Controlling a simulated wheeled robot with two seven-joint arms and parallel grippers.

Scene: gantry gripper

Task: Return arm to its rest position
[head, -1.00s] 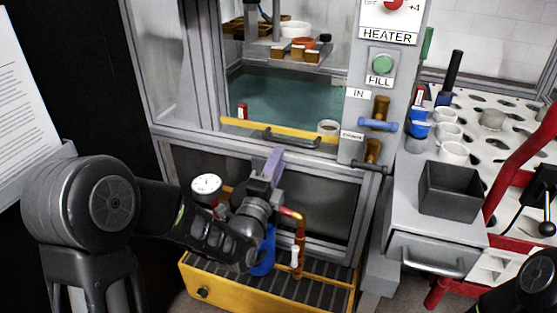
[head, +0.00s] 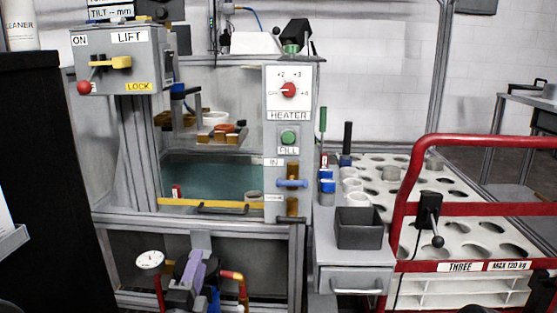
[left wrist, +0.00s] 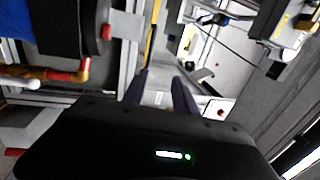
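My left gripper (head: 197,262) shows at the bottom of the head view, in front of the lower part of the framed tank cabinet. Its purple-grey fingers point up and away. In the left wrist view the two fingers (left wrist: 163,88) stand apart with nothing seen between them, so it is open and empty. Most of the left arm is below the head view's edge. My right gripper is not in view.
A pressure gauge (head: 150,260) and an orange-brown pipe (head: 238,284) are close beside the left gripper. The yellow bar (head: 210,204) of the tank is above it. A dark open box (head: 358,228) and a red-railed cart (head: 470,210) stand to the right.

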